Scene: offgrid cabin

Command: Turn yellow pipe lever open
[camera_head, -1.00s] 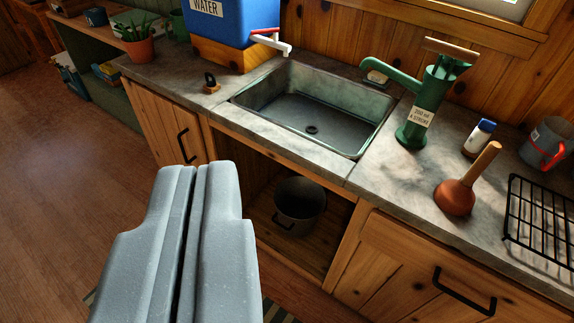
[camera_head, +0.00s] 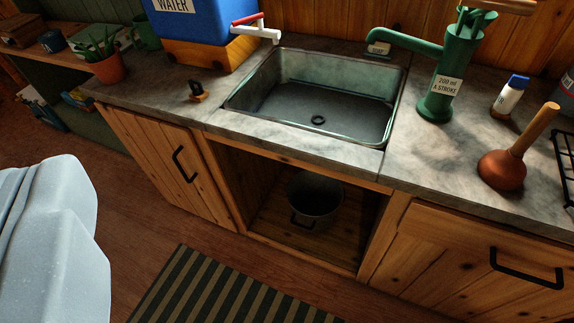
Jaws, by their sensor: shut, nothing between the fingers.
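I see no yellow pipe lever in this view. My gripper (camera_head: 40,230) is a grey shape at the left edge, partly cut off by the frame. It is shut and empty, in front of the cabinets and apart from everything. A white tap with a red handle (camera_head: 249,19) sticks out from the blue water container (camera_head: 192,22) beside the sink. A green hand pump (camera_head: 443,75) stands right of the sink, its spout pointing left toward the basin.
The metal sink (camera_head: 240,97) is set in a grey stone counter. Below it an open bay holds a metal pot (camera_head: 314,198). A plunger (camera_head: 503,168) and a white bottle with a blue cap (camera_head: 511,95) stand at right. A striped rug (camera_head: 220,292) lies on the floor.

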